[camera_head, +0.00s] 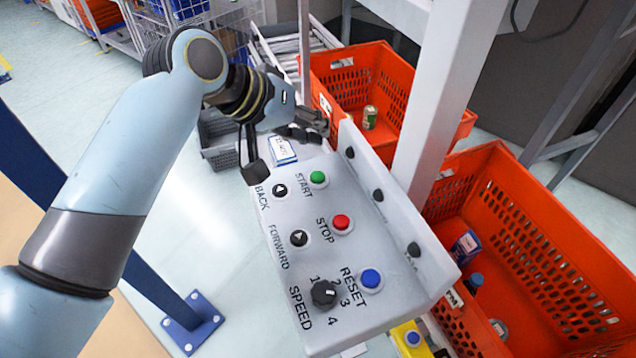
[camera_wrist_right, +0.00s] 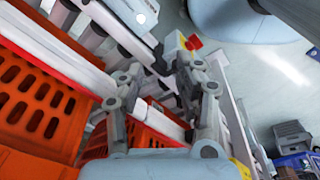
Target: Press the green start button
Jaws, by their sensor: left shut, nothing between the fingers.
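The green start button (camera_head: 318,178) sits at the upper part of a tilted grey control panel (camera_head: 330,250), beside the word START. It shows fully, with nothing over it. My left gripper (camera_head: 308,128) is shut and empty by the panel's far upper edge, above the green button in the picture. I cannot tell how far it is from the panel surface. My right gripper (camera_wrist_right: 158,85) is open in the right wrist view, with its two fingers apart and nothing seen between them.
The panel also has a red stop button (camera_head: 341,222), a blue reset button (camera_head: 370,279), black buttons and a speed knob (camera_head: 324,293). A white post (camera_head: 437,110) stands right of it. Orange totes (camera_head: 520,215) stand behind and right, and show in the right wrist view (camera_wrist_right: 35,105).

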